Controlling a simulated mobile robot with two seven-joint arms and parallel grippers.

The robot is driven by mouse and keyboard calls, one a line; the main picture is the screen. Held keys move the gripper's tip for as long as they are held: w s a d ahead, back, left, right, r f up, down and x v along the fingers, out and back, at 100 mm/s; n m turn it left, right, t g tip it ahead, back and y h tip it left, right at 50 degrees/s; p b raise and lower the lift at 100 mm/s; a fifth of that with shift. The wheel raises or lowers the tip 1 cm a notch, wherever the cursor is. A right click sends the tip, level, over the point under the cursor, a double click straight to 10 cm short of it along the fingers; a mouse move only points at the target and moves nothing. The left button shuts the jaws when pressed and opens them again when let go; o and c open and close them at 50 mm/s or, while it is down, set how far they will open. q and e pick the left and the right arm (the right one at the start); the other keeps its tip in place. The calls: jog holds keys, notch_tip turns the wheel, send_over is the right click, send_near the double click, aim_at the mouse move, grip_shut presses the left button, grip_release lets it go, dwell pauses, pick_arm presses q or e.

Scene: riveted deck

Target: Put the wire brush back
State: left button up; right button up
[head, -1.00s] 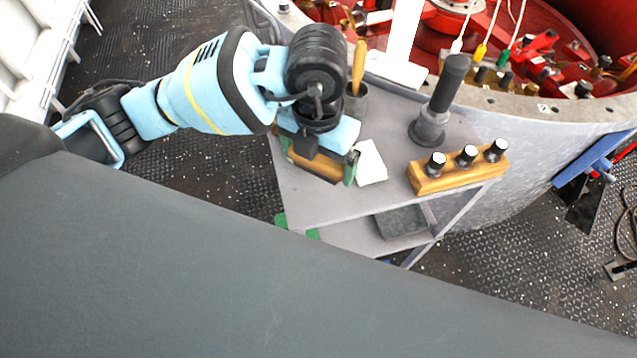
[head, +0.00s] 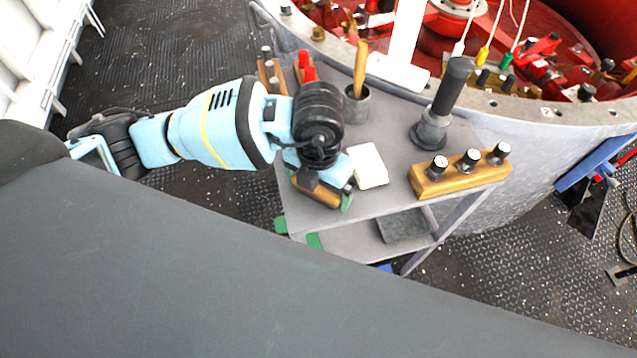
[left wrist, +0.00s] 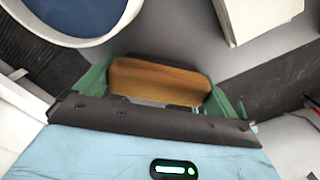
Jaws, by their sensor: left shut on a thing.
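My left gripper (head: 322,193) is shut on a wooden block, which I take to be the wire brush (head: 314,191). Only its plain brown wood shows; no bristles can be seen. In the left wrist view, the brush (left wrist: 160,82) lies crosswise between the green fingertips. The gripper and brush are over the near left part of the grey cart top (head: 395,150). Whether the brush touches the top I cannot tell. My right gripper is not in view.
A white block (head: 368,166) lies just right of the gripper. Behind stand a grey cup (head: 356,105) with a wooden handle, and red-topped items (head: 306,67). A dark post (head: 443,100) and wooden rack (head: 460,175) stand right. The wrist view shows a blue-inside round container (left wrist: 75,15).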

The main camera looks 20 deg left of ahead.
pick_arm(q)
jog(key=shift+f, duration=0.15)
jog(key=o, duration=0.6)
notch_tip(320, 180, up, 12)
jog(key=shift+r+p, duration=0.2)
jog(key=shift+p, duration=0.3)
